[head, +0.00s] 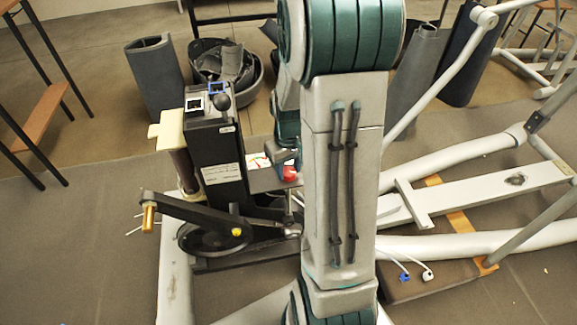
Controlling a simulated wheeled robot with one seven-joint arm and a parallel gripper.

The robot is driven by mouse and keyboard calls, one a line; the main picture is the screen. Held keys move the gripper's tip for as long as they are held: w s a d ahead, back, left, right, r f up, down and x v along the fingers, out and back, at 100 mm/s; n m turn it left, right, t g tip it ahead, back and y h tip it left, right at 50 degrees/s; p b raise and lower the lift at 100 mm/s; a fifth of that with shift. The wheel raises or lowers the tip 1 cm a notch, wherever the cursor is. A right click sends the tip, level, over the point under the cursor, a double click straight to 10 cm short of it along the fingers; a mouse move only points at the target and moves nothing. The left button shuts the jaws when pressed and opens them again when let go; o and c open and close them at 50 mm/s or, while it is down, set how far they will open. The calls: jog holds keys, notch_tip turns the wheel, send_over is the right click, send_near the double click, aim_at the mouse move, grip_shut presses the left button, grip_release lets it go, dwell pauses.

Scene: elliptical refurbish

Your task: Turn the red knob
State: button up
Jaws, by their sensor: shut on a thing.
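The red knob (290,174) shows as a small red patch beside the black upright housing of the elliptical machine (215,150), just left of my forearm. My gripper (287,160) is partly hidden behind my own arm. Its visible dark part comes down right at the knob, and it is shut on the knob. The fingertips and the far side of the knob are hidden, so I cannot tell how far the knob is turned.
A black crank arm (195,214) with a wooden-coloured pedal peg (149,217) sticks out left of the housing. Pale frame tubes (460,243) lie at the right. A dark bin (226,68) and grey covers (155,78) stand behind. Loose cable ends (427,273) lie at lower right.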

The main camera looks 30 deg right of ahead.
aim_at(288, 171)
jog(key=shift+n, duration=1.2)
jog(key=o, duration=1)
notch_tip(288, 171, up, 14)
jog(key=p, duration=0.3)
